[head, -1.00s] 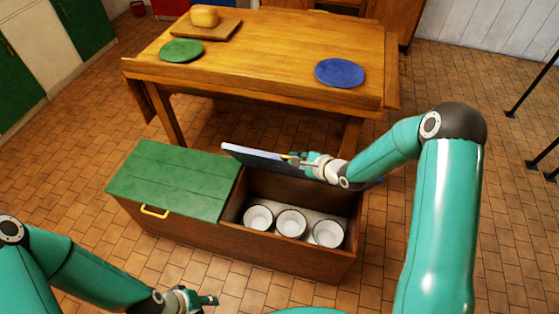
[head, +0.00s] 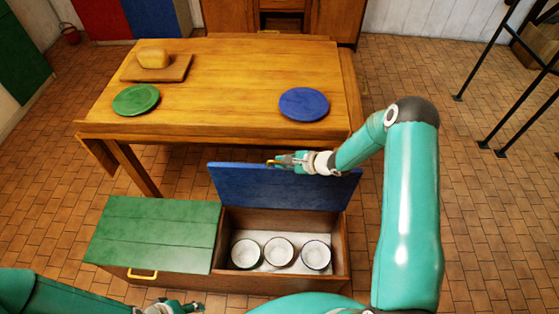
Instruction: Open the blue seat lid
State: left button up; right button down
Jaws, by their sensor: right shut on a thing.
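The blue seat lid (head: 240,187) stands raised and nearly upright at the back of the right half of the bench box. Its broad blue face shows. My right gripper (head: 276,161) is shut on the lid's yellow handle (head: 271,162) near the upper edge; the fingers partly hide the handle. The open compartment (head: 341,262) below holds three white bowls (head: 279,251). My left gripper (head: 194,307) is low at the bottom edge of the head view, apart from the bench and partly cut off; its fingers are unclear.
The green seat lid (head: 150,232), with a yellow handle (head: 142,275), is shut on the left half. Close behind the bench stands a wooden table (head: 220,95) with a green plate (head: 136,99), a blue plate (head: 304,103) and a loaf on a board.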

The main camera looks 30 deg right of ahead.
jog(key=shift+d+f, duration=0.2)
jog(key=shift+d, duration=0.2)
jog(key=c, duration=1.2)
grip_release()
jog(key=shift+s, duration=0.1)
jog(key=shift+a, duration=0.2)
jog(key=v, duration=1.2)
